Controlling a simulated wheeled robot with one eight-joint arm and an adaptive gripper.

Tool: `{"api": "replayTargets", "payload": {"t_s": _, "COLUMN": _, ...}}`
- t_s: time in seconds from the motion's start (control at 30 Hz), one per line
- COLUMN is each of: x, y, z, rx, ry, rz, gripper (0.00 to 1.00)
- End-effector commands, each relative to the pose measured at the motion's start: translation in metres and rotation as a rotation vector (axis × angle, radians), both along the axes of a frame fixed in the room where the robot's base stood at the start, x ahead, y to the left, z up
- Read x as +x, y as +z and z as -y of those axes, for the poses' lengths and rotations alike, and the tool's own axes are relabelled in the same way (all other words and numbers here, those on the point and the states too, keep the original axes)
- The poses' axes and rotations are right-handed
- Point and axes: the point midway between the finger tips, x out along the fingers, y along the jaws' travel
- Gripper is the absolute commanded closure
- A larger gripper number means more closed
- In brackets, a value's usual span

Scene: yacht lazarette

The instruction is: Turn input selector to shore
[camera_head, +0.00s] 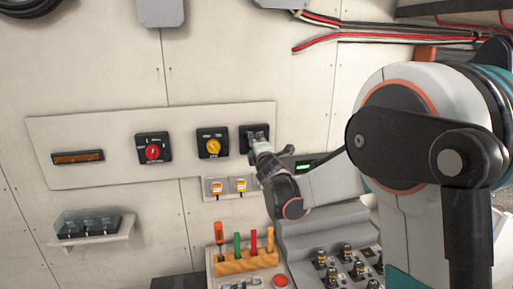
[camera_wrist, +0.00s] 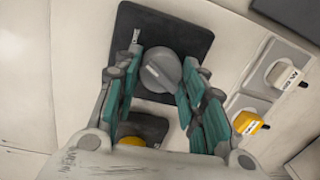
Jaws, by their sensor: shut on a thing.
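A grey round selector knob (camera_wrist: 160,70) sits on a black square plate (camera_wrist: 188,35) in the wrist view. The plate also shows in the head view (camera_head: 249,130), the rightmost on the wall panel, with its knob mostly hidden behind my gripper. My gripper (camera_head: 258,146) reaches the plate from the lower right. In the wrist view its teal-padded fingers (camera_wrist: 162,65) stand on both sides of the knob, closed on it. A small light mark shows at the plate's upper left. I cannot read any label or the position that the knob points to.
Left of it on the panel (camera_head: 100,120) are a yellow selector (camera_head: 212,143), a red selector (camera_head: 152,150) and an amber strip (camera_head: 77,157). Below are two small switches (camera_head: 228,186), a rack of coloured-handled tools (camera_head: 246,262) and a console (camera_head: 325,222).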

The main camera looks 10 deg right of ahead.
Motion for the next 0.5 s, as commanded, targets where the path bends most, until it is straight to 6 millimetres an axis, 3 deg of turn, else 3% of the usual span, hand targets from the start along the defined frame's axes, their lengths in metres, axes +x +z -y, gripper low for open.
{"api": "replayTargets", "payload": {"t_s": 0.5, "x": 0.0001, "y": 0.0003, "z": 0.0003, "rx": 0.04, "ry": 0.0, "rz": 0.0, "gripper": 0.86}}
